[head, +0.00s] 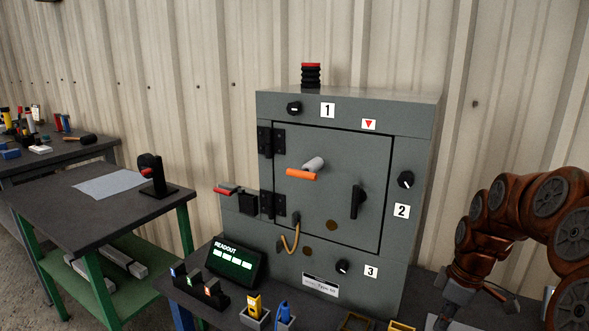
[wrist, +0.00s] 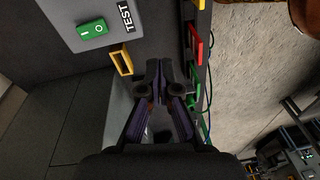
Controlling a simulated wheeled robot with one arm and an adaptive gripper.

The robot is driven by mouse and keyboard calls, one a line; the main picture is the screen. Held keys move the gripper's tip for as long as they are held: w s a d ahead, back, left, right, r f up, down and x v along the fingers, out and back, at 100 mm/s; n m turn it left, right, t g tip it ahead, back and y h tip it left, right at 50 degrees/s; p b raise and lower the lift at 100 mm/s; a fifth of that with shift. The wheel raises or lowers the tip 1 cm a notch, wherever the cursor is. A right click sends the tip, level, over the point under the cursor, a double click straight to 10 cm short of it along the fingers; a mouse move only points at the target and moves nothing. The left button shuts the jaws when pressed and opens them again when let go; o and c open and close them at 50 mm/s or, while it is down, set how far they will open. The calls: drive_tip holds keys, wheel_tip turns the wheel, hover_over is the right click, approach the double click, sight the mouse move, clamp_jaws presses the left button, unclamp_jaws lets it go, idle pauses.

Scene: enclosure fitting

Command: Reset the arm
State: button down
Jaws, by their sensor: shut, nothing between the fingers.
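My gripper (wrist: 162,80) is shut and empty in the wrist view, its dark fingers drawn together. Beside it are a yellow frame (wrist: 122,62) and a grey box with a green rocker switch (wrist: 92,29) and a TEST label. In the head view my arm bends down at the right edge, its end low by the bench, to the right of the grey enclosure (head: 270,230). The enclosure door (head: 335,220) looks shut, with an orange-ended handle (head: 301,174) and a black latch handle (head: 357,201). The fingertips cannot be made out in the head view.
A readout (head: 234,262), a yellow block (head: 254,305) and a blue-handled item (head: 283,311) stand before the enclosure. A side table (head: 90,215) holds a grey sheet and a stand. In the wrist view, red and green frames (wrist: 194,52) line an edge near my fingers.

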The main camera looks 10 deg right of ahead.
drive_tip(key=s+a+r+m+g, duration=0.1)
drive_tip(key=s+a+m, duration=0.1)
drive_tip(key=s+a, duration=0.4)
drive_tip(key=s+a+r+m+g, duration=0.1)
drive_tip(key=s+a+m, duration=0.15)
drive_tip(key=a, duration=0.55)
drive_tip(key=s+a+f+m+g+h, duration=0.15)
drive_tip(key=s+a+m, duration=0.35)
drive_tip(key=s, duration=1)
wheel_tip(320, 180, up, 18)
drive_tip(key=a+t+p, duration=0.1)
drive_tip(key=p, duration=1.6)
drive_tip(key=shift+w+r+p, duration=0.2)
drive_tip(key=shift+w+p, duration=0.1)
drive_tip(key=shift+w, duration=0.05)
drive_tip(key=shift+a+n+t, duration=0.1)
drive_tip(key=shift+n+t, duration=0.15)
